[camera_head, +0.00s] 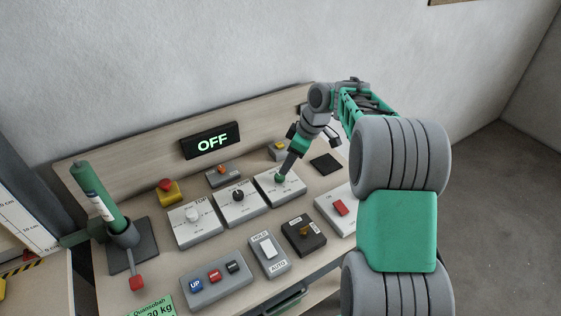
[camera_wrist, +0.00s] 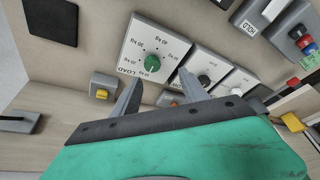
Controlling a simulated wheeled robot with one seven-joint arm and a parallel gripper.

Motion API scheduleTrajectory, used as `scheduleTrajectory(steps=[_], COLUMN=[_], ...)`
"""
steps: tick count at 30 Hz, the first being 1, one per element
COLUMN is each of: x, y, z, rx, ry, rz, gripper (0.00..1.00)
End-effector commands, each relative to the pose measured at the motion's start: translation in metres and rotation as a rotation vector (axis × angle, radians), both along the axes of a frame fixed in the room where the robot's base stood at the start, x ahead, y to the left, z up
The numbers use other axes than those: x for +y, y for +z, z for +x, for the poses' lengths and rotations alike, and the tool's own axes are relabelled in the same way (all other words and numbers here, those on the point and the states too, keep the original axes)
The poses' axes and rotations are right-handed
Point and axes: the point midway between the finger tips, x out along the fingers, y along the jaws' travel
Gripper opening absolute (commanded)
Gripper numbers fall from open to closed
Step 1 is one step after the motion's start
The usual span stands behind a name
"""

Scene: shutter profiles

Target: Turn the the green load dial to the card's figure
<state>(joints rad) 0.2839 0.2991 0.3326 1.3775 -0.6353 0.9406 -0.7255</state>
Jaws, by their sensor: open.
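The green load dial (camera_wrist: 152,63) sits on a white panel (camera_wrist: 134,46) marked LOAD, with several kg figures around it, turned over in the wrist view. Which figure the dial points to I cannot tell. My gripper (camera_wrist: 160,77) is open, its two fingers apart, with the dial just beyond the tips and roughly between them. In the head view my gripper (camera_head: 286,169) comes down at the green dial (camera_head: 280,178) and partly hides it; contact is unclear.
White panels with a black dial (camera_head: 238,195) and a white dial (camera_head: 192,214) stand left of the load panel. A HOLD/AUTO switch (camera_head: 269,252), a brown-knobbed box (camera_head: 304,234) and a red rocker (camera_head: 340,208) are in front. A display (camera_head: 211,142) reads OFF.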

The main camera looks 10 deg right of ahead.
Motion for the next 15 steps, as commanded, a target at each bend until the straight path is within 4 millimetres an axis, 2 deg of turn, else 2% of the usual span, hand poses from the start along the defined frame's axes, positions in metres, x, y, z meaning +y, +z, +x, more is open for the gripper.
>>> scheduleTrajectory(steps=[2, 5, 15], x=[-0.008, -0.009, 0.012], y=[-0.004, -0.012, -0.066], z=[0.012, 0.018, 0.028], rx=[-0.013, -0.026, -0.025], ry=[0.065, 0.103, 0.104], rz=[0.010, 0.014, 0.014], gripper=[0.52, 0.52, 0.52])
